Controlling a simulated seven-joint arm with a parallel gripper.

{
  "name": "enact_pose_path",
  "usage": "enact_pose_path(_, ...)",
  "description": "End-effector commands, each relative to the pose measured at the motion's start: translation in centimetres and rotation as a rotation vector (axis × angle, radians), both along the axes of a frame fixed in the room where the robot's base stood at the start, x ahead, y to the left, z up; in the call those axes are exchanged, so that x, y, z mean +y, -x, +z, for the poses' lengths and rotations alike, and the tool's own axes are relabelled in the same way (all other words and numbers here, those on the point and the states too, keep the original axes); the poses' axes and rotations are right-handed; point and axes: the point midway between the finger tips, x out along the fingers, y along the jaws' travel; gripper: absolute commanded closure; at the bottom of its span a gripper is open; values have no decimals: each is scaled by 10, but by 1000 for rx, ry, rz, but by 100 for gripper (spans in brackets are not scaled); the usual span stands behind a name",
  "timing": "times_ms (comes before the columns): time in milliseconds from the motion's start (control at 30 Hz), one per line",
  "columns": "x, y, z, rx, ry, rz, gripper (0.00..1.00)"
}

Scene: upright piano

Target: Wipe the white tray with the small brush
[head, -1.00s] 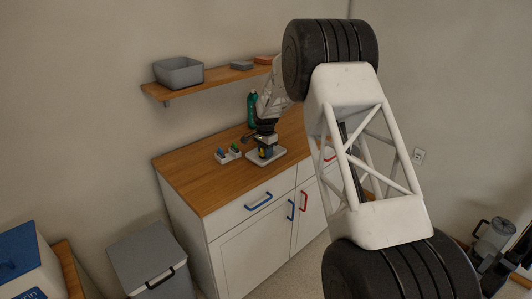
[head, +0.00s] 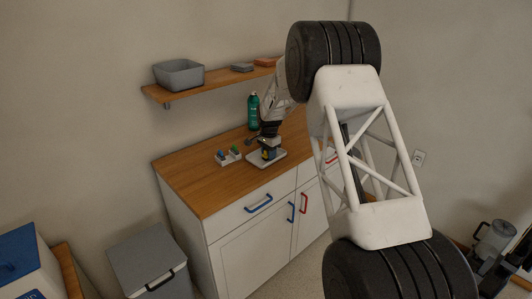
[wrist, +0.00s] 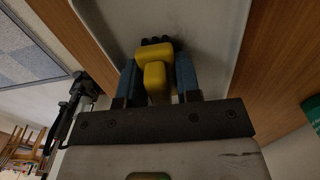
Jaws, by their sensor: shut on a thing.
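The small brush has a yellow handle (wrist: 155,75) and dark bristles. My gripper (wrist: 158,82) is shut on the handle between its blue finger pads. The white tray (wrist: 215,35) lies beyond the bristles in the wrist view, with dark smudges on its surface near them. Whether the bristles touch the tray I cannot tell for sure. In the head view my gripper (head: 268,144) points down over the white tray (head: 257,161) on the wooden counter, and the brush shows as a small yellow patch (head: 269,154) under it.
A small light holder (head: 229,160) with blue and green items stands left of the tray. A green bottle (head: 253,112) stands behind. A shelf (head: 213,87) with a grey bin (head: 179,74) hangs above. The counter's front left (head: 205,190) is clear.

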Motion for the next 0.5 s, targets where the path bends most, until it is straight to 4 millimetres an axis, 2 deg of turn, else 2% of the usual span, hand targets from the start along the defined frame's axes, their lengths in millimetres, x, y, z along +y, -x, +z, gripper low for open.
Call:
enact_pose_path(100, -3, 2, -2, 0, 0, 0, 88)
enact_pose_path(500, 16, -14, 0, 0, 0, 1, 88)
